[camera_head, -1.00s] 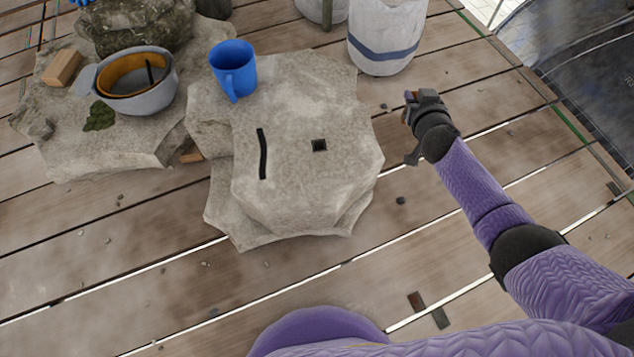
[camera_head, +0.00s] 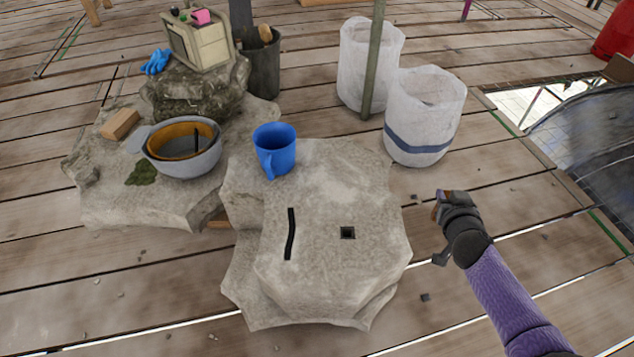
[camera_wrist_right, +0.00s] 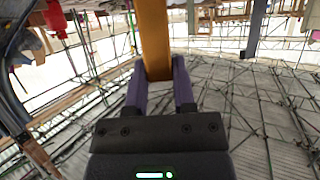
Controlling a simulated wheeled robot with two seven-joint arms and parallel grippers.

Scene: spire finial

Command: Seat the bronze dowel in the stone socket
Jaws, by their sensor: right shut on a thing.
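In the right wrist view my right gripper (camera_wrist_right: 159,85) is shut on the bronze dowel (camera_wrist_right: 153,40), an orange-brown bar between the two fingers. In the head view the dowel is mostly hidden, with only a small brown bit showing at the gripper's tip. My left gripper is not in view.
A blue mug (camera_head: 274,150) stands on the block's far left. A grey bowl (camera_head: 188,155) with an orange one inside sits on a stone at left. White sacks (camera_head: 425,115) and a pole stand behind. A gap in the planks opens at far right.

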